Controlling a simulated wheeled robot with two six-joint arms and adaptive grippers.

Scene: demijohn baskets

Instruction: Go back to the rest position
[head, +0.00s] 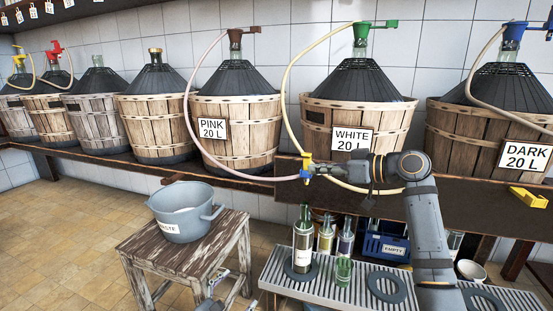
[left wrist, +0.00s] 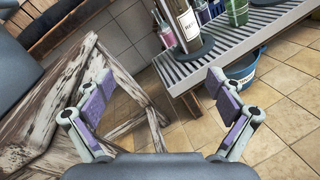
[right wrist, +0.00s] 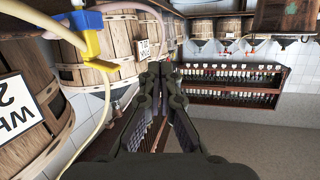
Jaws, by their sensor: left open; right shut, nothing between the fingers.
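My left gripper (head: 232,292) shows only in part at the bottom of the head view, beside the wooden stool. In the left wrist view it is open (left wrist: 160,85), with nothing between its fingers and tiled floor beyond. My right gripper (head: 328,171) is in front of the shelf, below the WHITE basket. In the right wrist view it is shut and empty (right wrist: 155,85). A yellow and blue tap (head: 307,169) on hoses is close to its tips in the head view. In the right wrist view the tap (right wrist: 88,48) lies to the left, apart from the fingers.
The weathered stool (head: 182,252) holds a grey WASTE bucket (head: 187,210). A slatted metal bench (head: 325,287) carries bottles, including one with a white label (head: 302,248). Basketed demijohns line the shelf, including PINK (head: 235,130) and DARK (head: 490,140). A blue EMPTY crate (head: 385,243) is behind.

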